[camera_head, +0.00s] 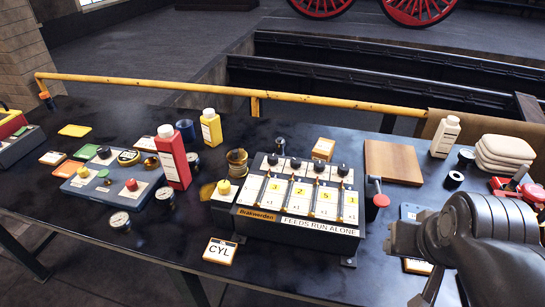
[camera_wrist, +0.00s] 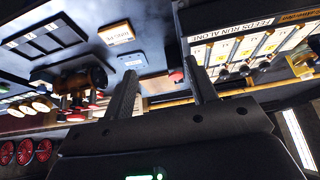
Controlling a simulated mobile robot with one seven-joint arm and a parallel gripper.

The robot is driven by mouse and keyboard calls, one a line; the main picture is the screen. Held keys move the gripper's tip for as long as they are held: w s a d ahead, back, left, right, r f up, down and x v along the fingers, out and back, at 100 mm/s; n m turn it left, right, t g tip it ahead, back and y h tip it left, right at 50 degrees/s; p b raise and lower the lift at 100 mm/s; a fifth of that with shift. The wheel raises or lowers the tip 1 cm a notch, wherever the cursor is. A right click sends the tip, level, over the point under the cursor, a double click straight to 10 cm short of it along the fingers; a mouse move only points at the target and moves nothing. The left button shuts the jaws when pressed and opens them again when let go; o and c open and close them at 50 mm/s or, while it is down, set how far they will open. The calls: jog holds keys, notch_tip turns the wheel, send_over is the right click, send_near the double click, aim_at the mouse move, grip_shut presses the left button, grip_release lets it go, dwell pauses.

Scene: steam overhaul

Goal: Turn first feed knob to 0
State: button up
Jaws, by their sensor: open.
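The black feed box (camera_head: 300,232) stands mid-table in the head view, labelled "Brakwerden" and "FEEDS RUN ALONE". Its windows read 3, 2, 5, 1 from left to right, with a row of black knobs along the back. The first feed knob (camera_head: 272,159) is the leftmost, above the 3. The box also shows at the upper right of the wrist view (camera_wrist: 235,47); I cannot tell there which knob is first. My gripper (camera_wrist: 160,70) is open and empty, apart from the knobs. In the head view my arm is right of the box; its fingertips are unclear.
A red-knobbed lever (camera_head: 380,200) stands at the box's right side. A yellow button (camera_head: 224,187) and a brass cup (camera_head: 237,162) stand at its left. A wooden board (camera_head: 393,163) lies behind right. A CYL card (camera_head: 220,251) lies in front.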

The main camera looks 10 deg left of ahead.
jog(key=w+a+r+m+g, duration=0.1)
jog(key=w+a+r, duration=0.2)
jog(key=w, duration=0.2)
jog(key=w+a+r+m+g, duration=0.1)
jog(key=w+a+r, duration=0.15)
jog(key=w, duration=0.35)
jog(key=m+g, duration=0.4)
jog(key=m, duration=0.1)
send_over(273, 156)
notch_tip(273, 156, down, 6)
notch_tip(273, 156, down, 10)
jog(key=shift+f, duration=0.25)
jog(key=shift+c, duration=0.3)
jog(key=c, duration=0.9)
